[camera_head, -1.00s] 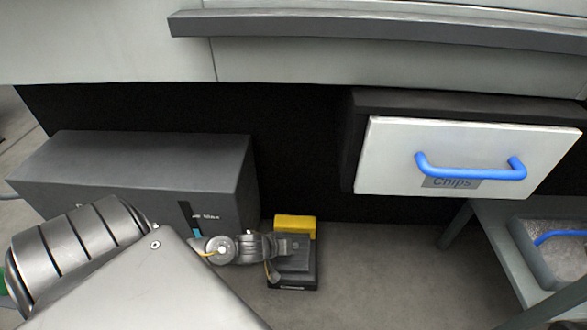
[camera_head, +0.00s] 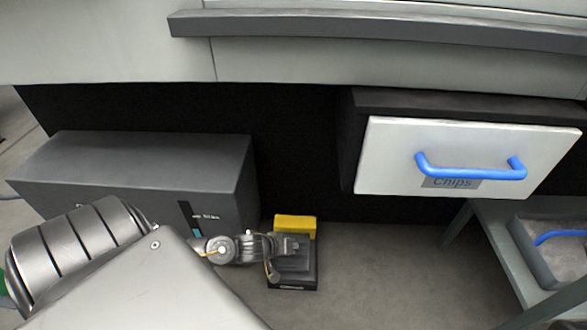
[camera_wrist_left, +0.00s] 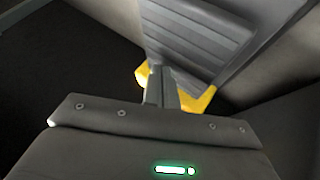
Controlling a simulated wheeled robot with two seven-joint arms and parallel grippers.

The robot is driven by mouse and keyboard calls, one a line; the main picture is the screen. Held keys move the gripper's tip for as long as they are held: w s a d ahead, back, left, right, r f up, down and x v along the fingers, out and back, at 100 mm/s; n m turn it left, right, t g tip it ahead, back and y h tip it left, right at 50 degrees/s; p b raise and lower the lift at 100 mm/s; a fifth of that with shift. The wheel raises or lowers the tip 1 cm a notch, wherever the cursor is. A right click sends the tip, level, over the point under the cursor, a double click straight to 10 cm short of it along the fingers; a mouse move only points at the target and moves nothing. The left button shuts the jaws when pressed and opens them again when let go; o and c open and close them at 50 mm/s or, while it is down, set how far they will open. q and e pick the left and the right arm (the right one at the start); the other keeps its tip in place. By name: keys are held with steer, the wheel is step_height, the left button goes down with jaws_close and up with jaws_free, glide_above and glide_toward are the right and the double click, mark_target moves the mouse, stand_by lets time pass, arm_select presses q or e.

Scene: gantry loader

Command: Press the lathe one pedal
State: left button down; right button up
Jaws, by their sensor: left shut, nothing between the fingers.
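The pedal (camera_head: 292,264) sits on the floor under the machine, with a dark ribbed plate and a yellow guard (camera_head: 295,224) at its back. My left gripper (camera_head: 303,246) is over the pedal, shut and empty. In the left wrist view the shut fingers (camera_wrist_left: 162,88) point at the ribbed plate (camera_wrist_left: 195,35), with the yellow edge (camera_wrist_left: 205,98) beside them. Whether the fingertips touch the plate I cannot tell. My right gripper is not in view.
A dark grey box (camera_head: 140,165) stands left of the pedal. A white drawer marked Chips (camera_head: 390,150) with a blue handle (camera_head: 470,173) juts out above right. A grey stand (camera_head: 500,240) holds a tray (camera_head: 530,250) at the right. The floor (camera_head: 400,275) right of the pedal is clear.

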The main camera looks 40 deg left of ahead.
arm_select(q)
steer(key=shift+f, duration=0.1)
stand_by(0.3)
steer(key=shift+f+p, duration=0.25)
steer(key=shift+p, duration=0.05)
steer(key=shift+f, duration=0.1)
steer(key=shift+f, duration=0.7)
stand_by(0.8)
steer(key=shift+r+p, duration=1.15)
steer(key=shift+p, duration=0.2)
